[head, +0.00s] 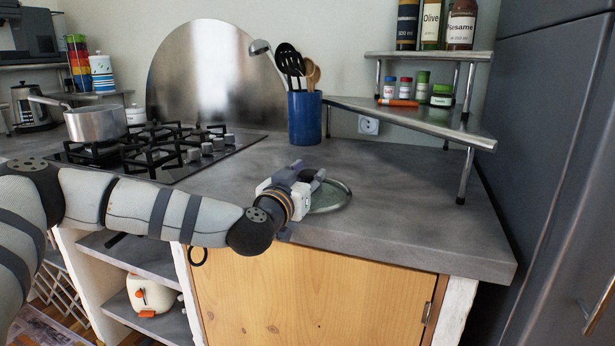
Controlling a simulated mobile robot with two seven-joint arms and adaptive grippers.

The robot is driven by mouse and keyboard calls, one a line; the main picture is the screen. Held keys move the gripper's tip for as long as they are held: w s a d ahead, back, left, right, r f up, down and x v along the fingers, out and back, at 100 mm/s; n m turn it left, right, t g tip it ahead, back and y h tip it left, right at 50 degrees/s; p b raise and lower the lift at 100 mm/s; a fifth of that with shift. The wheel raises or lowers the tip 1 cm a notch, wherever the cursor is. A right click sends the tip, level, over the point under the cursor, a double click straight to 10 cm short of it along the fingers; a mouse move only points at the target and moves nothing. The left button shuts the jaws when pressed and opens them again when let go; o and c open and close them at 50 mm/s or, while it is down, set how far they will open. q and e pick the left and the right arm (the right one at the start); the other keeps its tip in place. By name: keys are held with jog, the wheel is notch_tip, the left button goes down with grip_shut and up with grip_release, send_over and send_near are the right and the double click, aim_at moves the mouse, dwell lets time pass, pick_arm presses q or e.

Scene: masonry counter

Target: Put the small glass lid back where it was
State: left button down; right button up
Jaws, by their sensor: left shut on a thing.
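The small glass lid (334,198) is a clear round disc with a dark rim, low over or on the grey counter, right of the hob. I cannot tell whether it touches the counter. My left gripper (312,186) reaches in from the left and is shut on the lid near its left side. The fingers and the gripper body hide that part of the lid. A silver pot (97,124) stands on the back left of the hob, with its handle pointing left. My right gripper is not in view.
The black gas hob (150,150) lies left of my gripper. A blue utensil holder (305,118) stands behind the lid. A metal corner shelf (420,115) with jars stands at the right on thin legs. Counter (420,220) to the right is clear, ending near a dark tall cabinet (550,130).

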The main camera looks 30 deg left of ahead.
pick_arm(q)
jog(key=c, duration=1.2)
grip_release()
jog(key=shift+o, duration=0.2)
